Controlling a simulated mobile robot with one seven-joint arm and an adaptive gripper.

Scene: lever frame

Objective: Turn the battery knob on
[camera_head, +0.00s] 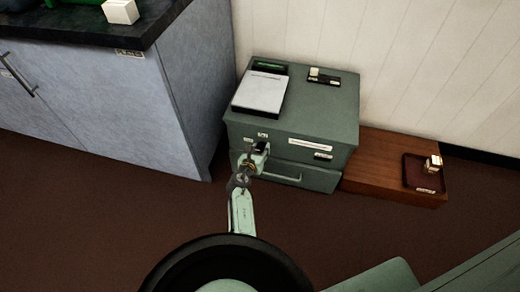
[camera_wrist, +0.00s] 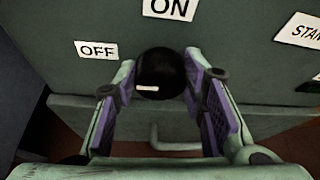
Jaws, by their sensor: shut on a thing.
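The battery knob (camera_wrist: 160,75) is a round black knob with a white mark, on the front of a green metal cabinet (camera_head: 310,110). In the wrist view the white mark lies at the knob's lower left, nearly level. An "OFF" label (camera_wrist: 97,50) is at the knob's upper left and an "ON" label (camera_wrist: 169,8) is above it. My gripper (camera_wrist: 158,92) has its purple-padded fingers on both sides of the knob and is shut on it. In the head view my gripper (camera_head: 252,160) reaches the cabinet's upper front, where its fingers partly hide the knob.
A grey-white box (camera_head: 260,93) and a small black plate with a light block (camera_head: 323,76) lie on the cabinet top. A low wooden block (camera_head: 375,165) with a dark tray (camera_head: 420,172) stands to the right. A counter (camera_head: 120,85) stands at the left.

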